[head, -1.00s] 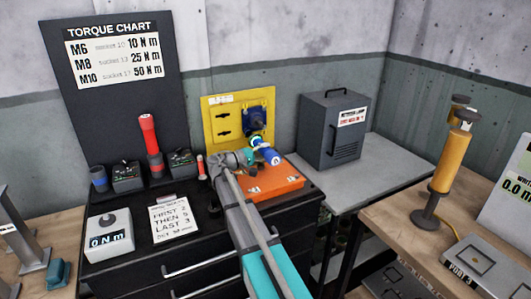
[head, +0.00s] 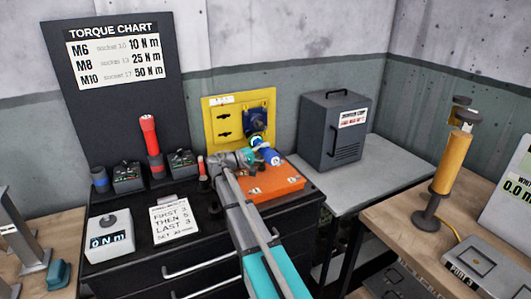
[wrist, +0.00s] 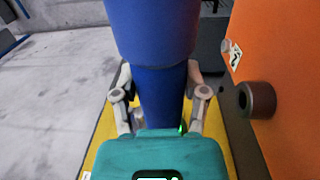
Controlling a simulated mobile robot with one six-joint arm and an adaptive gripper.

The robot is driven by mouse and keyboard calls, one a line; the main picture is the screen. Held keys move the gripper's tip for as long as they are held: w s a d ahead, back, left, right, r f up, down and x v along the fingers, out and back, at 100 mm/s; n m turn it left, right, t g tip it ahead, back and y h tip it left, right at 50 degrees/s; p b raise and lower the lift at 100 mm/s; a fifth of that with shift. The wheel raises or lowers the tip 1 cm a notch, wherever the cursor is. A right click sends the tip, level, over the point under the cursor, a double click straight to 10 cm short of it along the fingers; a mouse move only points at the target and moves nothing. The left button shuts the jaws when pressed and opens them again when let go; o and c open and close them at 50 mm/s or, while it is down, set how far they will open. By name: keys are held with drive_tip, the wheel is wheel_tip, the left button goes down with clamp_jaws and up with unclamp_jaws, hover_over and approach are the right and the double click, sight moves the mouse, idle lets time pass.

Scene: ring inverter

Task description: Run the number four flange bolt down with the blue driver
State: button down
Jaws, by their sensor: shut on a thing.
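The blue driver (head: 271,157) is in my gripper (head: 256,143), in front of the yellow board and above the back of the orange flange plate (head: 272,189). In the wrist view the driver (wrist: 150,30) runs down the middle, and the fingers of my gripper (wrist: 160,98) are shut around its narrower dark blue part. The orange plate (wrist: 285,60) stands apart at the right there, with a dark round bolt head (wrist: 258,100) and a white number tag that I cannot read surely. The driver's tip is hidden, and I cannot tell which bolt is number four.
The yellow board (head: 213,133) with a dark blue holder (head: 258,121) stands close behind my gripper. A red-handled tool (head: 150,135) stands to the left on the black cabinet. A grey box (head: 328,130) stands on the grey bench at the right, whose front is clear.

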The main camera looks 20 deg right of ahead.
drive_tip(key=shift+w+r, duration=0.1)
drive_tip(key=shift+w, duration=0.35)
idle(1.1)
